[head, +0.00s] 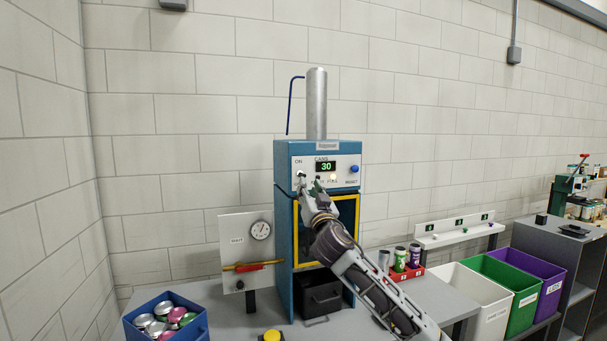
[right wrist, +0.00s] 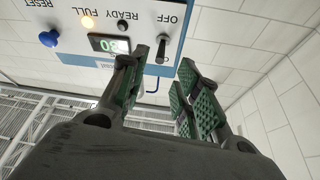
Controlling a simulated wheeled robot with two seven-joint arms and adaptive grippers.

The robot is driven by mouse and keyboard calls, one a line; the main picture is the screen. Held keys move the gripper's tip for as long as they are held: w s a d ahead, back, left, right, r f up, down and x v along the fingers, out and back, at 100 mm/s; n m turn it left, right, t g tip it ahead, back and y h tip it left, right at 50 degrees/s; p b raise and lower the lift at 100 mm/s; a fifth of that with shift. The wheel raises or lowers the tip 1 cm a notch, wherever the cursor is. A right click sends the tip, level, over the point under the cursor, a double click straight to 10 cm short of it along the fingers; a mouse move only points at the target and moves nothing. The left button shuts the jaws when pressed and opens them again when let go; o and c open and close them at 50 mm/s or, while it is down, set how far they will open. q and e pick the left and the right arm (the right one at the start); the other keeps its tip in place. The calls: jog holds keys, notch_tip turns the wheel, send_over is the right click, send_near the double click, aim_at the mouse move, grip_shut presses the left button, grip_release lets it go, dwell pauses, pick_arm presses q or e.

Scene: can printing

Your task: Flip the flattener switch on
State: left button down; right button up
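The flattener (head: 283,220) is a blue cabinet with a yellow-framed window and a metal cylinder on top. Its white panel holds a small toggle switch (head: 301,174) under the ON label, and a display reading 30. In the right wrist view the dark switch lever (right wrist: 163,47) shows beside the OFF label; I cannot tell its position for sure. My right gripper (head: 310,184) is in front of the panel's lower left. In the right wrist view its green-padded fingers (right wrist: 163,62) are apart, one on each side of the switch, with nothing held. My left gripper is out of view.
A gauge board (head: 238,226) with a red-handled lever stands left. A blue bin of cans (head: 194,328) is front left. A red can tray (head: 408,272) and sorting bins (head: 508,285) are right.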

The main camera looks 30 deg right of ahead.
aim_at(303, 176)
jog(key=shift+p+x, duration=1.55)
jog(key=shift+x, duration=2.5)
grip_shut()
